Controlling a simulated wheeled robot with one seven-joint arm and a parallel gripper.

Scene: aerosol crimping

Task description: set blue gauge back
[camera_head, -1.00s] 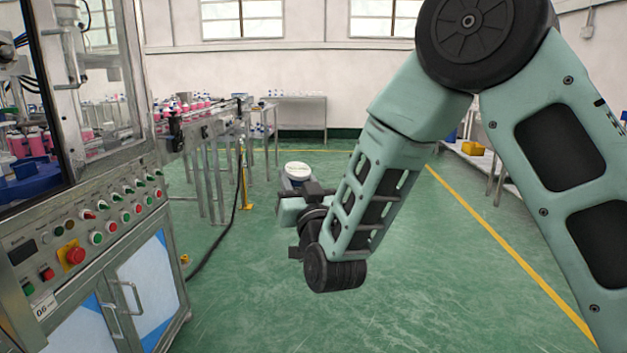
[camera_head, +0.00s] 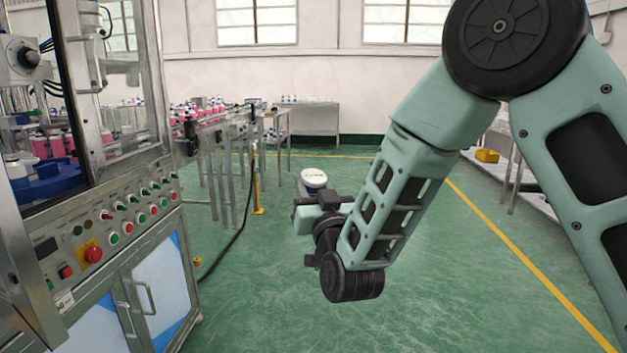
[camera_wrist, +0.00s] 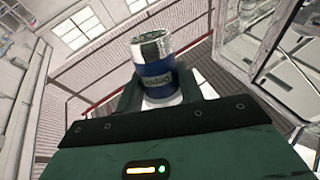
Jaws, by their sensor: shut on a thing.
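The blue gauge (camera_wrist: 155,68) is a short cylinder with a shiny metal end and a dark blue band with lettering. In the wrist view it sits between the fingers of my gripper (camera_wrist: 163,92), which is shut on it. In the head view its round white face (camera_head: 314,178) shows above my gripper (camera_head: 322,198), held out in front of me over the green floor. Most of the gauge's body is hidden there by my gripper and wrist.
A machine with a control panel (camera_head: 110,220) and cabinet doors stands close on the left. Behind it a conveyor (camera_head: 225,125) carries pink bottles. A far table (camera_head: 310,118) stands at the back wall. A yellow bin (camera_head: 487,156) sits on a right-hand bench. The middle floor is clear.

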